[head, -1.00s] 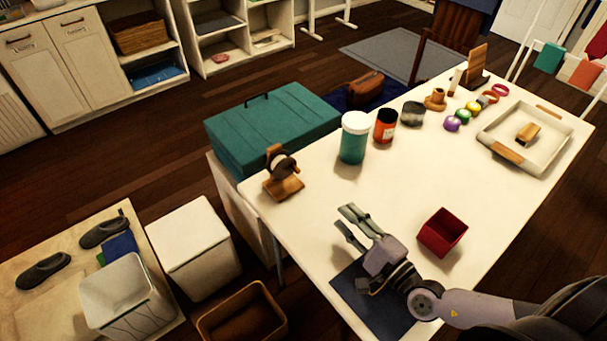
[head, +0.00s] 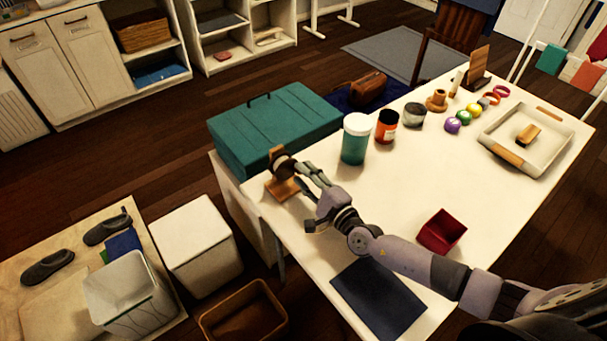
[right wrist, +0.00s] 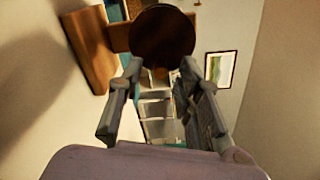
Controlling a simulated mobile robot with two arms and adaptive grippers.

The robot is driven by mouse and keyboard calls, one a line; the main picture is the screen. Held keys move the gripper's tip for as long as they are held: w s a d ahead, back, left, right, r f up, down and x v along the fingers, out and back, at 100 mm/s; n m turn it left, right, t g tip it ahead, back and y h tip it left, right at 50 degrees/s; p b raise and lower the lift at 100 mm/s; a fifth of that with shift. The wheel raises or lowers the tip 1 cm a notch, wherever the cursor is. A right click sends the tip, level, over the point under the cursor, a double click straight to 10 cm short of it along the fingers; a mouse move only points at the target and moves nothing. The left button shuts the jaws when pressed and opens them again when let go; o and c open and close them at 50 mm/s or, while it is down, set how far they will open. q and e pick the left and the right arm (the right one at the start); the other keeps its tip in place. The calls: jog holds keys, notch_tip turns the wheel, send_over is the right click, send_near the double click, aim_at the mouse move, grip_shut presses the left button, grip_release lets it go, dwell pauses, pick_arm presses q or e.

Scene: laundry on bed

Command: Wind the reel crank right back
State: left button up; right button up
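The reel (head: 284,166) is a dark round disc on a wooden stand (head: 282,189) at the table's left edge. In the right wrist view the disc (right wrist: 162,34) is just beyond the fingertips, with part of the wooden stand (right wrist: 88,48) to its left. My right gripper (head: 305,172) is at the reel's right side. In the wrist view its fingers (right wrist: 160,72) are apart, with a gap between them. A small orange-brown bit (right wrist: 174,76) shows below the disc between the fingertips; I cannot tell whether it is the crank's knob. Contact is unclear. My left gripper is out of view.
A teal-and-white jar (head: 356,140) stands right of the reel, with an orange jar (head: 387,127) behind. A teal case (head: 272,125) is beyond the table edge. A red box (head: 441,232) and dark mat (head: 378,298) lie nearer. The white tabletop (head: 395,185) between is clear.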

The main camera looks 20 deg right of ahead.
jog(key=shift+w+a, duration=0.1)
jog(key=shift+w, duration=0.2)
jog(key=shift+c, duration=0.2)
grip_shut()
